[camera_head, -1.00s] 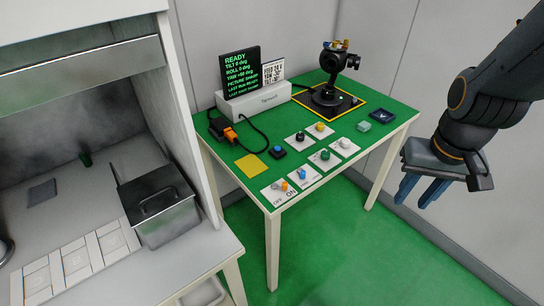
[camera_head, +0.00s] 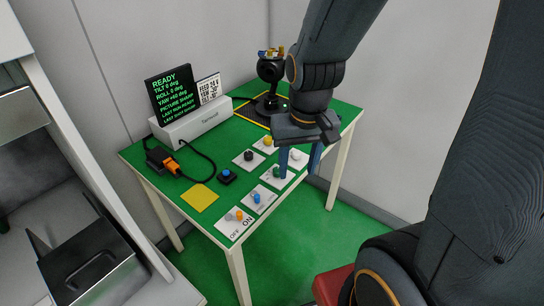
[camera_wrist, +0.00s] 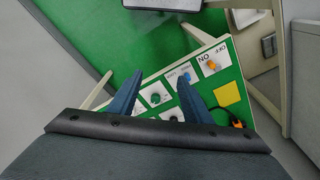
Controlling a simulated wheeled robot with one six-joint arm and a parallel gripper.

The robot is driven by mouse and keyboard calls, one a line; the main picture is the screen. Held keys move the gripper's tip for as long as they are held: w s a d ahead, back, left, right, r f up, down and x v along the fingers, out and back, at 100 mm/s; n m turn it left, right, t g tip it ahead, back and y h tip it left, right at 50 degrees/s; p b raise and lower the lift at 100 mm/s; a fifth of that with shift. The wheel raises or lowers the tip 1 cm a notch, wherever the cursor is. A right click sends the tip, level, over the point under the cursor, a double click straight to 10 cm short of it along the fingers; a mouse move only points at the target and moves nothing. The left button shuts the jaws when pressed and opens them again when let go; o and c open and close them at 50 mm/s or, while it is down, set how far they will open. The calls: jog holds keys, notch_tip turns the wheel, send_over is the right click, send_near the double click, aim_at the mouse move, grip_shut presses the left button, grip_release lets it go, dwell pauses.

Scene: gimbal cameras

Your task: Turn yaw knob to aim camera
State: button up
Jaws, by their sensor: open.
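The camera (camera_head: 270,68) stands on a black base at the back of the green table (camera_head: 330,120). The screen (camera_head: 172,93) reads READY, tilt 0, roll 0 and a yaw near +60. Several knobs sit on white plates: yellow (camera_head: 267,141), black (camera_head: 248,155), green (camera_head: 278,172), pale grey (camera_head: 295,155) and blue (camera_head: 257,197). I cannot read which is yaw. My gripper (camera_head: 299,162) is open and empty, pointing down above the table's right edge. In the wrist view, the green knob (camera_wrist: 155,98) shows between my gripper's fingers (camera_wrist: 160,79), and the blue knob beside them.
An orange OFF/ON switch (camera_head: 238,215) is at the front corner. A blue button (camera_head: 226,174), a yellow square (camera_head: 201,197) and a cabled orange-and-black plug (camera_head: 165,162) lie left of the knobs. A white box (camera_head: 192,124) stands behind. A steel container (camera_head: 88,255) is at lower left.

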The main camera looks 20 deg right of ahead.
jog(key=w+f+m+b, duration=0.2)
jog(key=w+f+m, duration=0.1)
jog(key=w+m, duration=0.4)
jog(key=m+g+b, duration=0.1)
jog(key=m+b, duration=0.1)
jog(key=m, duration=0.6)
send_over(278, 169)
notch_tip(278, 169, down, 6)
jog(key=shift+r, duration=0.25)
jog(key=shift+f+p, duration=0.8)
jog(key=shift+f, duration=3.05)
jog(key=c, duration=1.1)
jog(key=shift+o, duration=0.2)
